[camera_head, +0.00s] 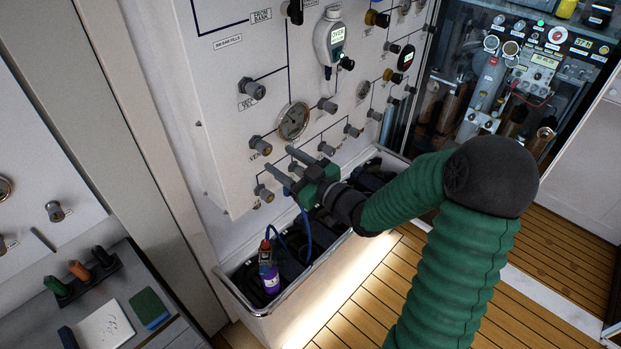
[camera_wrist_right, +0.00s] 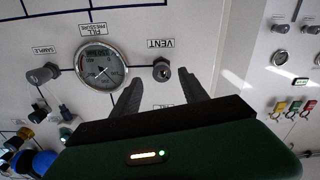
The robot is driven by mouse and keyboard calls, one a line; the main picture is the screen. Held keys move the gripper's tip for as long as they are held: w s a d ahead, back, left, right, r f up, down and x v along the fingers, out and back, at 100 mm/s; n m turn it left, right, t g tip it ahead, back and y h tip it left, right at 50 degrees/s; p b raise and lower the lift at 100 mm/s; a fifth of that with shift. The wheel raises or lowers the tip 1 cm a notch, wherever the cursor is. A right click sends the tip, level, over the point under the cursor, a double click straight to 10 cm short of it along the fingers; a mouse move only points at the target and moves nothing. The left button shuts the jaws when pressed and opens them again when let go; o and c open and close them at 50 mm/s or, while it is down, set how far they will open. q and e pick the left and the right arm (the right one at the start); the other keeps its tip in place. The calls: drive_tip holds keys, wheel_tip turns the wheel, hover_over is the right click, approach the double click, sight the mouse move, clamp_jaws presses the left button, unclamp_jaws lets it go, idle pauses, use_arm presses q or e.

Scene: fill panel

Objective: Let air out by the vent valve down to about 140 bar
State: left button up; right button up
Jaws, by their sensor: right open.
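The vent valve is a small dark round knob on the white panel (camera_head: 228,95); it shows in the head view (camera_head: 260,145) and under an upside-down VENT label in the wrist view (camera_wrist_right: 161,70). The round fill pressure gauge (camera_head: 293,120) sits beside it; it also shows in the wrist view (camera_wrist_right: 103,68), its needle too small to read surely. My right gripper (camera_head: 279,160) is open and empty, its fingers toward the panel. In the wrist view the vent knob appears between the fingertips (camera_wrist_right: 162,76), apart from them. My left gripper is out of view.
Several similar knobs surround the gauge, including the sample knob (camera_wrist_right: 40,74). Below the panel, a lit trough (camera_head: 232,290) holds dark cylinders and a purple bottle (camera_head: 270,277) with a blue hose. A grey handheld display (camera_head: 330,42) hangs above. The wooden floor (camera_head: 375,300) is clear.

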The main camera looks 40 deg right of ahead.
drive_tip(key=s+b, duration=0.9)
drive_tip(key=s, duration=0.3)
drive_tip(key=shift+s+d+b, duration=0.2)
drive_tip(key=shift+d+b, duration=0.2)
drive_tip(key=shift+d, duration=0.05)
idle(3.7)
